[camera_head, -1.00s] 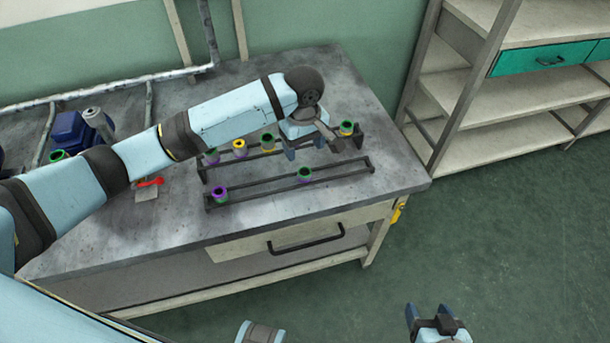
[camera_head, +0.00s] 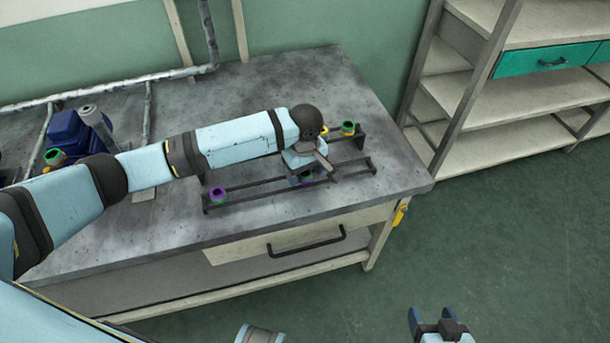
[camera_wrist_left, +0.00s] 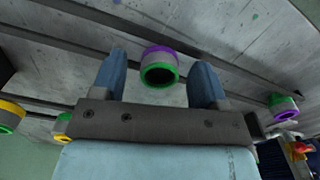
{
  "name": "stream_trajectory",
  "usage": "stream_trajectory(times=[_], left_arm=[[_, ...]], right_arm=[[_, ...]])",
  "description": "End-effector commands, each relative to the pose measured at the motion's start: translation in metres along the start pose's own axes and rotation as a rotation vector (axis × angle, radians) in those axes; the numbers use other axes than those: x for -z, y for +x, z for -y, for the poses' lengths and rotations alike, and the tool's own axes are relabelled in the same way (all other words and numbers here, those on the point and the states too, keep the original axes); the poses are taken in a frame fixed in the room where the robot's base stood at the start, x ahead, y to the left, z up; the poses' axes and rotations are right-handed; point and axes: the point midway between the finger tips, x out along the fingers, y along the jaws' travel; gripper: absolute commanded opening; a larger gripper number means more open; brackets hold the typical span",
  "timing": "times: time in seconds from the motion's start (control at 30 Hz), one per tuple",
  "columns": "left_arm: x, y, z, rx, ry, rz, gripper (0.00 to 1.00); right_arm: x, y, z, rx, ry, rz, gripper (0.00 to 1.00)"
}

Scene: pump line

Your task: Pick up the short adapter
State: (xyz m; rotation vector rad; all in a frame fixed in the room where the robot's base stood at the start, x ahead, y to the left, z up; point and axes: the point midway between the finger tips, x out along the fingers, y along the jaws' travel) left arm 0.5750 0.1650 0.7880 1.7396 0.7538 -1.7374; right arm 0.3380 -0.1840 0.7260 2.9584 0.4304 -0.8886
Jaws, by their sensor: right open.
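Several ring-shaped adapters stand on two dark rails on the bench. My left gripper (camera_head: 304,178) is over the front rail (camera_head: 262,190), at an adapter with a green rim and purple band (camera_head: 308,179), mostly hidden by the gripper in the head view. In the left wrist view this adapter (camera_wrist_left: 159,68) sits between the open fingers (camera_wrist_left: 158,85), with a gap on each side. Another purple and green adapter (camera_head: 218,195) is at the front rail's left end. I cannot tell which is the short adapter. My right gripper (camera_head: 432,318) is open and empty, low at the bottom edge, away from the bench.
A green and yellow adapter (camera_head: 347,128) stands on the rear rail; a yellow one (camera_head: 324,130) is partly hidden beside my wrist. A blue pump (camera_head: 75,135) stands at the bench's left. Shelves (camera_head: 500,100) are at the right. The bench's front right corner is clear.

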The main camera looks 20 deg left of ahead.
Motion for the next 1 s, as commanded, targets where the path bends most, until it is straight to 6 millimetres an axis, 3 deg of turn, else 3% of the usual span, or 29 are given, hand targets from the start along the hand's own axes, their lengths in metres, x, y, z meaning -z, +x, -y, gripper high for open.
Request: stream_trajectory(times=[0.03,0.23,0.67,0.83,1.0], left_arm=[[0.000,0.000,0.000,0.000,0.000,0.000,0.58],[0.000,0.000,0.000,0.000,0.000,0.000,0.12],[0.000,-0.009,0.000,-0.001,0.000,0.000,0.12],[0.000,-0.034,-0.001,-0.002,0.000,0.000,0.12],[0.000,-0.080,-0.001,-0.004,0.000,0.001,0.12]], right_arm=[[0.000,0.000,0.000,0.000,0.000,0.000,0.66],[0.000,0.000,0.000,0.000,0.001,0.000,0.66],[0.002,-0.001,0.000,0.000,0.002,0.000,0.66],[0.005,-0.004,0.001,0.000,0.005,0.002,0.66],[0.009,-0.007,0.000,0.000,0.010,0.008,0.66]])
